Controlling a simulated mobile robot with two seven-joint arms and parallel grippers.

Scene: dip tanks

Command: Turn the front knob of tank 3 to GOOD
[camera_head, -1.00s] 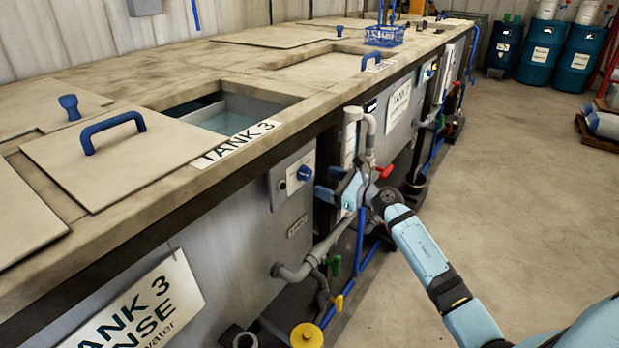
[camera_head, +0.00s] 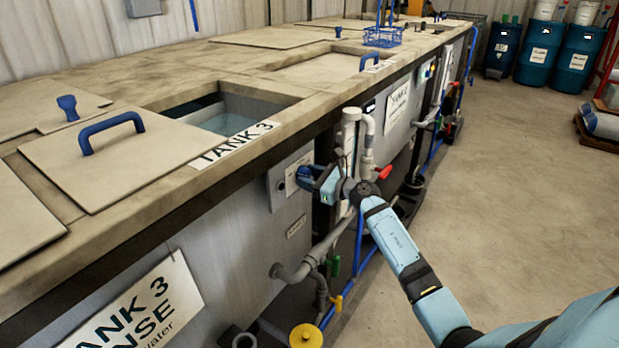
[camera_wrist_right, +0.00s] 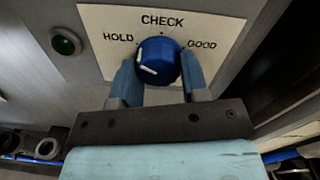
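The front knob of tank 3 (camera_wrist_right: 158,60) is a round blue knob on a labelled plate. In the right wrist view HOLD is at its left, CHECK above and GOOD at its right. A white mark shows on the lower left of its face. My right gripper (camera_wrist_right: 159,78) is open, one blue finger on each side of the knob; I cannot tell whether they touch it. In the head view my right gripper (camera_head: 313,180) is at the grey control box (camera_head: 291,178), its fingers largely hiding the knob. My left gripper is not in view.
A green indicator (camera_wrist_right: 66,42) sits left of the plate. Pipes and a red valve handle (camera_head: 384,173) are close beside my right gripper. The tank top (camera_head: 200,75) overhangs the box. The floor (camera_head: 530,220) to the right is clear.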

